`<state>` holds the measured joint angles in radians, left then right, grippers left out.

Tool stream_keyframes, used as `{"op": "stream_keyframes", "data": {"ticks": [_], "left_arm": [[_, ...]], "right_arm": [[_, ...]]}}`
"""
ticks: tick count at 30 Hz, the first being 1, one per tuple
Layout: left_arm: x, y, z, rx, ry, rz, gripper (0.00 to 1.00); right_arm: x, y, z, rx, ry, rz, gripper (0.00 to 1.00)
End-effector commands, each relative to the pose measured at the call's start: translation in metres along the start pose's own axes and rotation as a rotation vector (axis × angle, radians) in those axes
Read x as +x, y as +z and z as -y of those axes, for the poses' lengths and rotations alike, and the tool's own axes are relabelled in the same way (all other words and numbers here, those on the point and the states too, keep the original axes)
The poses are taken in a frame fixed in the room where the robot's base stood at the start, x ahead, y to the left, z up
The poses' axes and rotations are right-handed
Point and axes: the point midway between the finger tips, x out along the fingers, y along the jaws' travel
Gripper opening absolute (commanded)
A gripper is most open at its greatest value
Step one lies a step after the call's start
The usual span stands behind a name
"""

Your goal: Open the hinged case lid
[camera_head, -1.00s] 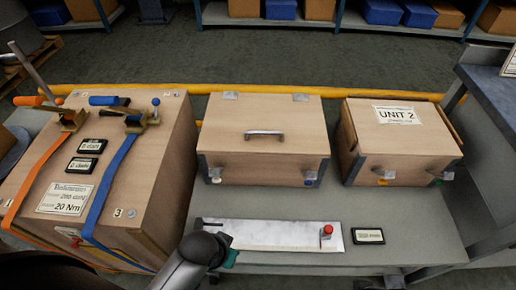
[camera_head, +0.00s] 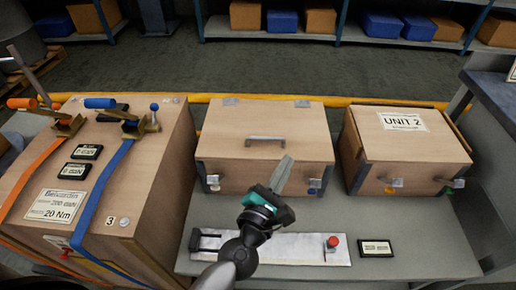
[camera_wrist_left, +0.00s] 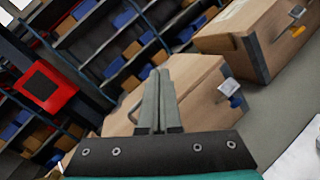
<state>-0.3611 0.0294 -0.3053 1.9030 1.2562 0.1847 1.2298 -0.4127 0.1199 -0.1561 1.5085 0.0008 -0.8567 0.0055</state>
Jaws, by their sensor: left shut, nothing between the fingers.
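The hinged wooden case (camera_head: 225,172) stands closed on the grey bench, with a metal handle (camera_head: 265,139) on its lid (camera_head: 263,117) and two hinges at the lid's back edge. Latches show at its front corners, a left one (camera_head: 213,182) and a right one (camera_head: 313,187). My left gripper (camera_head: 285,165) is shut and empty, in front of the case's front face near the right latch. In the left wrist view the closed fingers (camera_wrist_left: 158,95) point toward the case (camera_wrist_left: 195,85), and a latch (camera_wrist_left: 229,88) shows to their right. My right gripper is not in view.
A second wooden case marked UNIT 2 (camera_head: 402,150) stands at right. A strapped wooden crate (camera_head: 150,200) is at left. A white plate (camera_head: 300,248) with a red knob (camera_head: 334,241) and a small black label box (camera_head: 376,248) lie on the bench (camera_head: 420,225) in front.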

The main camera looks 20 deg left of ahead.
Motion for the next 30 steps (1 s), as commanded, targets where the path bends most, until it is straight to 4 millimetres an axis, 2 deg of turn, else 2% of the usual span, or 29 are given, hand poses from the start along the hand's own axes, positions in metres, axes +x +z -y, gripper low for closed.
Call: {"op": "stream_keyframes", "data": {"ticks": [3, 6, 9, 13, 17, 30], "left_arm": [[0.001, -0.033, -0.012, -0.266, 0.141, -0.115, 0.00], [-0.003, -0.057, -0.017, -0.426, 0.238, -0.193, 0.00], [-0.007, -0.074, -0.020, -0.525, 0.305, -0.245, 0.00], [-0.009, -0.084, -0.021, -0.577, 0.343, -0.272, 0.00], [0.000, -0.088, -0.023, -0.581, 0.347, -0.274, 0.00], [0.062, -0.111, -0.040, -0.576, 0.345, -0.271, 0.00]], "right_arm": [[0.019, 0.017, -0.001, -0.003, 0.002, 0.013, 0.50], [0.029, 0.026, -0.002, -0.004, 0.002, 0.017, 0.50], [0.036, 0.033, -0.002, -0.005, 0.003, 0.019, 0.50], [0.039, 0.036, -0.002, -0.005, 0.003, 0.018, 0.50], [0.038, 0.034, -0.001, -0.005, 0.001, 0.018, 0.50], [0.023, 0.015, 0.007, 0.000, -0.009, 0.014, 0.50]]}}
